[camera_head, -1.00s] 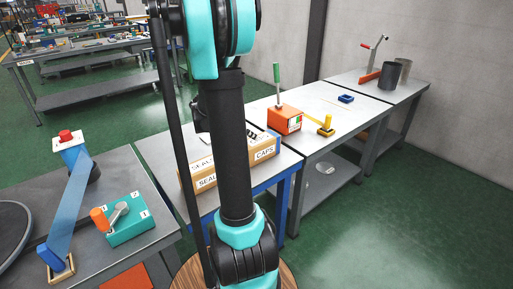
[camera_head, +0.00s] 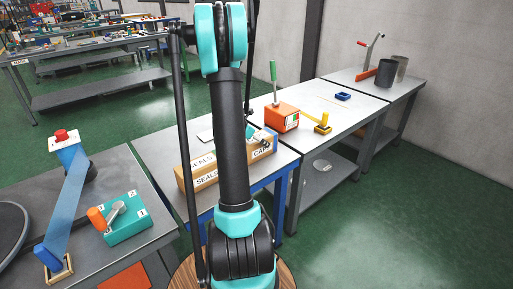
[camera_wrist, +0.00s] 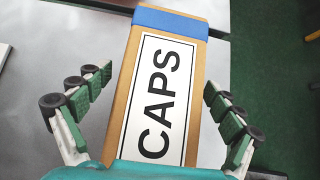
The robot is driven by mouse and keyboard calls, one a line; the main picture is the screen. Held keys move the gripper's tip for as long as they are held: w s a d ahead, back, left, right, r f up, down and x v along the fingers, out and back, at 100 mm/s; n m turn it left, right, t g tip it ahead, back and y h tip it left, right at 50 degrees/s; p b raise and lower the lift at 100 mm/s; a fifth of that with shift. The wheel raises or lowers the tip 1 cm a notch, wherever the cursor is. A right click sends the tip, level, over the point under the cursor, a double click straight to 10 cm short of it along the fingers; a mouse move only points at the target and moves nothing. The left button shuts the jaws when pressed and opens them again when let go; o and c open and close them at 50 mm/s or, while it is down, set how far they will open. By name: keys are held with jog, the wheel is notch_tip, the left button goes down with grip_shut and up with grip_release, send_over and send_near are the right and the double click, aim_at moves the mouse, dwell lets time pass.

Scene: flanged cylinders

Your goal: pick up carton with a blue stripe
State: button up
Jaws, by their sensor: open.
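The carton with a blue stripe is a brown box with a white CAPS label (camera_wrist: 155,100). The blue stripe crosses its far end in the wrist view. In the head view its CAPS face (camera_head: 264,148) shows to the right of my arm, on the grey table. My gripper (camera_wrist: 158,82) is open, with one green-padded finger at each side of the carton and gaps between. I cannot tell the fingertips' exact height. In the head view my arm hides most of the gripper and the carton's middle.
A brown SEALS carton (camera_head: 205,180) sits on the same table, left of my arm. An orange box with a green lever (camera_head: 282,118) stands on the table behind. A teal block with an orange knob (camera_head: 125,217) is on the left table. Green floor lies open at right.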

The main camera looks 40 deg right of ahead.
jog(key=shift+d+f, duration=0.4)
jog(key=shift+f, duration=0.05)
jog(key=shift+c, duration=0.6)
jog(key=c, duration=1.7)
